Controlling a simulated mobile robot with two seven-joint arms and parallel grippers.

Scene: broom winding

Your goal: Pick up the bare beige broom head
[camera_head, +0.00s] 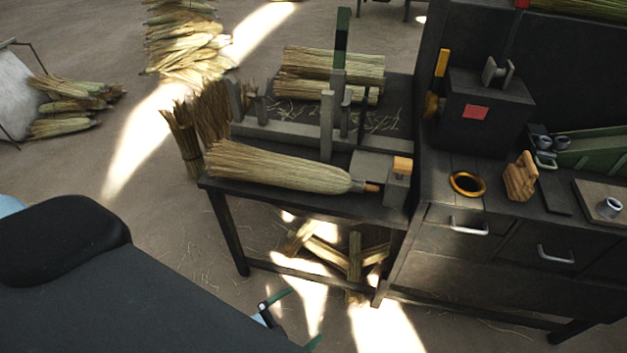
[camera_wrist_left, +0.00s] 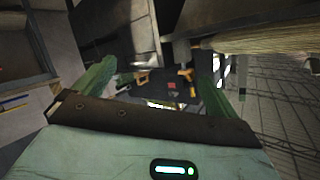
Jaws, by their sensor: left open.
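The bare beige broom head (camera_head: 275,168) lies along the front of the dark workbench (camera_head: 225,189) in the head view. Its bristles fan out to the left, and its narrow bound end points right, beside a grey block with a wooden top. My left gripper (camera_head: 295,321) is low in front of the bench, apart from the broom head, with green fingertips spread. In the left wrist view its fingers (camera_wrist_left: 155,84) are open with nothing between them. Straw shows at the upper right of that view; I cannot tell whether it is this broom head. My right gripper is not in view.
A grey fixture with upright posts (camera_head: 327,125) stands behind the broom head, with straw bundles (camera_head: 333,62) behind it. A dark cabinet (camera_head: 480,247) adjoins on the right, holding a yellow ring (camera_head: 467,183) and a wooden block (camera_head: 520,177). Straw lies under the bench.

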